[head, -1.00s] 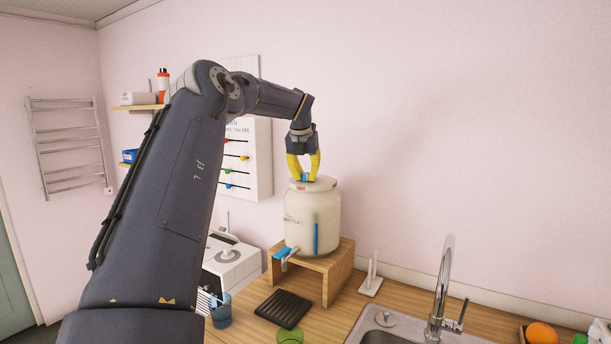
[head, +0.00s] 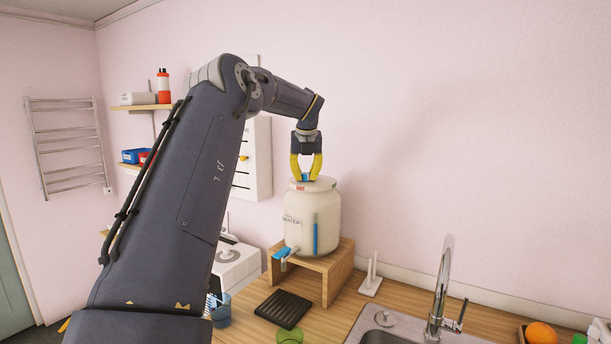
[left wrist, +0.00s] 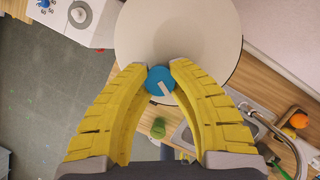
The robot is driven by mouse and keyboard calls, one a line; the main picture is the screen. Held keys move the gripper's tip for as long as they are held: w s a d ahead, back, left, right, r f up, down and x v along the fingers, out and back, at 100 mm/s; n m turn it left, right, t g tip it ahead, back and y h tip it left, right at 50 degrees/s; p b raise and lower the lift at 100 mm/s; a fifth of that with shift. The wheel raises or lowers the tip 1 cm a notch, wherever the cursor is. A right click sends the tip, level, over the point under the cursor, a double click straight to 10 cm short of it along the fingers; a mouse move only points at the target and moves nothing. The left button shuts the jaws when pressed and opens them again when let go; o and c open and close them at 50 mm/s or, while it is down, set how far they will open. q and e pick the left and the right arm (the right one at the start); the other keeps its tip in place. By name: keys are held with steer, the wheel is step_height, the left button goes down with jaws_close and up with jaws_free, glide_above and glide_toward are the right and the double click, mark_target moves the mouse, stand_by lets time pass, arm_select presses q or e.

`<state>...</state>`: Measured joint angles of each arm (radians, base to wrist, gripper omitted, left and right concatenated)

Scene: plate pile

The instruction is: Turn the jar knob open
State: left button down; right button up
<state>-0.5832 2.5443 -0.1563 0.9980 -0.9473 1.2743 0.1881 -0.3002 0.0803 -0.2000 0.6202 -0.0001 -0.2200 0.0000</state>
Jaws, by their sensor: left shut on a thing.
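A cream water jar (head: 322,216) stands upright on a wooden stand, with a blue tap (head: 281,253) low on its front left and a blue vertical strip on its side. My left gripper (head: 306,178) points straight down at the jar's top, its yellow fingers shut on the small blue knob. In the left wrist view the round blue knob (left wrist: 160,80), with a pale mark on it, sits between the two fingertips (left wrist: 161,72) at the edge of the pale lid (left wrist: 170,30). The fingers partly hide the knob in the head view. My right gripper is not in view.
The wooden stand (head: 336,273) is on the counter. A dark ribbed tray (head: 283,309), a green cup (head: 289,337) and a blue cup (head: 221,311) are in front. A sink with a tall faucet (head: 441,290) is at right, beside an orange (head: 541,333).

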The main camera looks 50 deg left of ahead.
arm_select(q)
steer(key=shift+r, duration=0.1)
steer(key=c, duration=1.1)
jaws_free()
steer(key=shift+o, duration=0.2)
steer(key=v, duration=1.2)
